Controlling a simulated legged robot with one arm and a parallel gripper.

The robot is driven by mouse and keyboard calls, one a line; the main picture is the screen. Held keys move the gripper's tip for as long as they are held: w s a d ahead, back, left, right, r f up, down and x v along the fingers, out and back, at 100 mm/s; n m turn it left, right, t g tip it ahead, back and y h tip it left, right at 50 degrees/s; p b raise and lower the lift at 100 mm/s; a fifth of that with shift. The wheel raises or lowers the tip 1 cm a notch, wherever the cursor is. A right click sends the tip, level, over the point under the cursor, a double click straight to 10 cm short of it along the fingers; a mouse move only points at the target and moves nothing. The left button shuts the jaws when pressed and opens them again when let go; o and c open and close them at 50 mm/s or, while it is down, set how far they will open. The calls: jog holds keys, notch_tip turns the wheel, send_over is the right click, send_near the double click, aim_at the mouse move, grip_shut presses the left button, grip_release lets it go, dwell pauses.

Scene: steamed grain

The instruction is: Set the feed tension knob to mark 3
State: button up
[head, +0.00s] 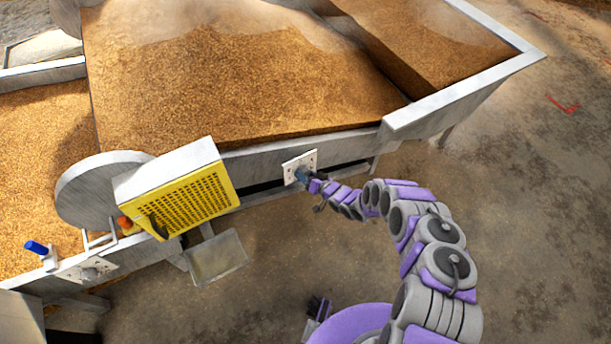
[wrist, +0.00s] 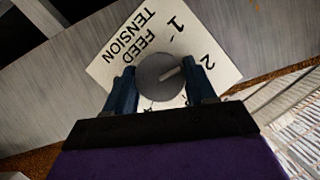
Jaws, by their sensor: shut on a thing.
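The feed tension knob (wrist: 158,88) is a round grey dial on a white plate (wrist: 110,62) lettered FEED TENSION. The marks 1 and 2 show on the plate; other marks are hidden behind my gripper, and I cannot read a 3. The knob's light pointer line points roughly toward the 2. My gripper (wrist: 160,68) has its two blue fingers on either side of the knob, shut on it. In the head view my gripper (head: 303,177) is at the white plate (head: 300,163) on the machine's side, and the knob is hidden there.
A yellow perforated guard (head: 200,200) juts out left of the plate, with a grey tray (head: 216,258) below it. A blue-handled lever (head: 38,248) stands at far left. The grain bed (head: 220,85) lies above. Bare floor is open at right.

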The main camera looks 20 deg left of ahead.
jog(key=shift+d+f+m+y, duration=0.1)
jog(key=shift+m+y, duration=0.3)
jog(key=shift+m, duration=0.4)
jog(key=shift+w, duration=0.1)
jog(key=o, duration=1)
jog(key=shift+g, duration=0.3)
jog(key=shift+d, duration=0.1)
jog(key=shift+p+v, duration=1.9)
jog(key=shift+v, duration=6.7)
jog(key=shift+f, duration=0.1)
